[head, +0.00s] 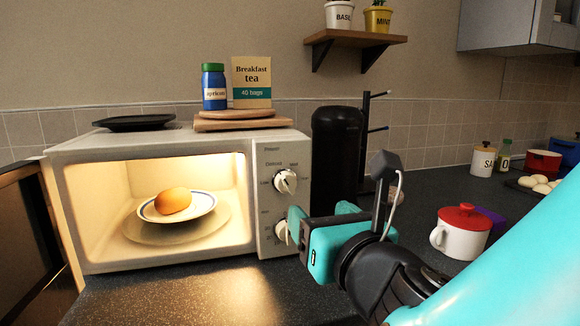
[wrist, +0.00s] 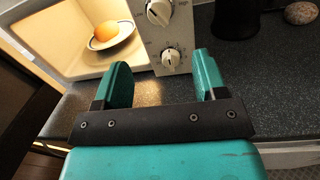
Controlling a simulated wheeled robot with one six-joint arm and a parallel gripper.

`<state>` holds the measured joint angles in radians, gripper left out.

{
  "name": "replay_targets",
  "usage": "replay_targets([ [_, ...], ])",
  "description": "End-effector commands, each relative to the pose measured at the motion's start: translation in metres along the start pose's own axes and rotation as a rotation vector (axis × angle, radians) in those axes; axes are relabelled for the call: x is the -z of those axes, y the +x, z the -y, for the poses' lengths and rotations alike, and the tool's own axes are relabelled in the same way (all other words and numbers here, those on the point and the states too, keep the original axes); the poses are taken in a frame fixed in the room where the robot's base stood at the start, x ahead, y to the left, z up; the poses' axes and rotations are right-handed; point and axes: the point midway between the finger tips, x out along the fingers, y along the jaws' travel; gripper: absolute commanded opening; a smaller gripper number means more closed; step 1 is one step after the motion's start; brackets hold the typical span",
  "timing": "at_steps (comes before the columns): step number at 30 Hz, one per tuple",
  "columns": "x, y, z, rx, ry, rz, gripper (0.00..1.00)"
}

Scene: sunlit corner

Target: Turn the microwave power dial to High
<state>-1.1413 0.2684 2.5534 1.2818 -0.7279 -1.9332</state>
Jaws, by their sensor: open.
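The microwave (head: 150,148) stands on the dark counter with its door open at the left and its inside lit. Its power dial (head: 285,181), a white knob, is the upper one on the right-hand panel; it also shows at the top of the wrist view (wrist: 158,12). A lower white dial (wrist: 170,57) sits below it; in the head view my gripper partly covers it. My gripper (head: 318,219) is open and empty, in front of the panel's lower right. In the wrist view its teal fingers (wrist: 160,82) stand apart, with the lower dial seen between them.
An orange-brown food item (head: 174,200) lies on a plate (head: 205,203) inside the microwave. The open door (head: 35,240) takes the left side. A black canister (head: 337,150) stands right of the microwave. A red-lidded white pot (head: 461,232) is farther right. The front counter is clear.

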Motion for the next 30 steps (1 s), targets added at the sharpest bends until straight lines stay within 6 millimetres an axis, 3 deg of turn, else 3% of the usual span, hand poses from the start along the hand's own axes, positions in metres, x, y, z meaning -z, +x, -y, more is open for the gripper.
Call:
replay_targets([
  [3, -0.004, 0.007, 0.0, -0.009, -0.009, -0.016, 0.65],
  [12, -0.003, 0.078, 0.0, -0.004, 0.001, -0.009, 0.65],
  [18, 0.0, 0.109, -0.001, -0.007, 0.001, -0.008, 0.65],
  [30, 0.003, 0.121, -0.001, -0.009, 0.001, -0.008, 0.65],
])
